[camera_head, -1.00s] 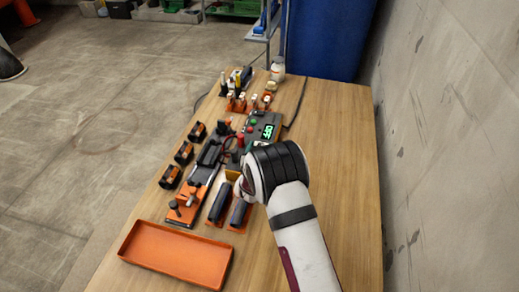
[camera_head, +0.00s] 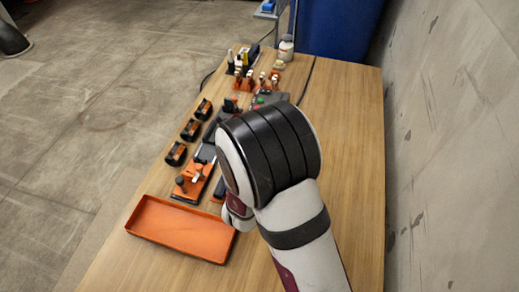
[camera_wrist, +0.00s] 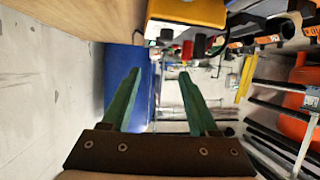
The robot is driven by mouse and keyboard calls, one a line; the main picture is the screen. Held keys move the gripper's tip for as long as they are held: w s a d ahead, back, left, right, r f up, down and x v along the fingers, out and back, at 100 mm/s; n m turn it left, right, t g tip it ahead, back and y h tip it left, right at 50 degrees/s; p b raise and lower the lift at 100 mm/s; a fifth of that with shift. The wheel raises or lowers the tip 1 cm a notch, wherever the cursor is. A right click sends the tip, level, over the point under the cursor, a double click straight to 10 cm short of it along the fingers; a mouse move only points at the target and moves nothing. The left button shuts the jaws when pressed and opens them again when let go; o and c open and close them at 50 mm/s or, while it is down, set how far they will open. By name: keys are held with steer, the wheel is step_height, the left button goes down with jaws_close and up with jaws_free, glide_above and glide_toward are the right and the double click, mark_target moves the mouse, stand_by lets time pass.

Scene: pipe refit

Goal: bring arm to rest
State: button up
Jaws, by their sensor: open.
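My gripper (camera_wrist: 158,98) shows in the wrist view with its two green fingers apart and nothing between them. It faces out past the bench toward the blue panel (camera_wrist: 122,75) and the room beyond. In the head view my arm stands over the right middle of the wooden bench, and its large dark-banded joint hides the gripper itself. The bench tools around it stay in place, and the arm hides part of the grey control box (camera_head: 268,98).
An orange tray (camera_head: 180,228) lies at the bench's near left. Several black-and-orange holders (camera_head: 189,130) line the left edge. An orange fixture (camera_head: 192,183) stands behind the tray. A white bottle (camera_head: 286,48) is at the far end. The bench's right side is clear, beside a concrete wall (camera_head: 440,130).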

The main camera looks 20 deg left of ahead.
steer(key=s+d+r+m+g+y, duration=0.1)
steer(key=s+d+r+m+g, duration=0.2)
steer(key=s+d+r+g, duration=0.4)
steer(key=s+d+r+m+g, duration=0.1)
steer(key=s+d+g, duration=0.1)
steer(key=s+d, duration=0.2)
steer(key=s+d+r+m+g, duration=0.1)
steer(key=s+d, duration=0.3)
steer(key=s, duration=0.6)
steer(key=s+d+r+m+g, duration=0.1)
steer(key=s+d+m+g, duration=0.1)
steer(key=s+d, duration=0.3)
steer(key=s+g, duration=0.1)
steer(key=s, duration=0.1)
steer(key=shift+s+g+h, duration=0.3)
steer(key=shift+s+h, duration=0.1)
steer(key=shift+r, duration=0.1)
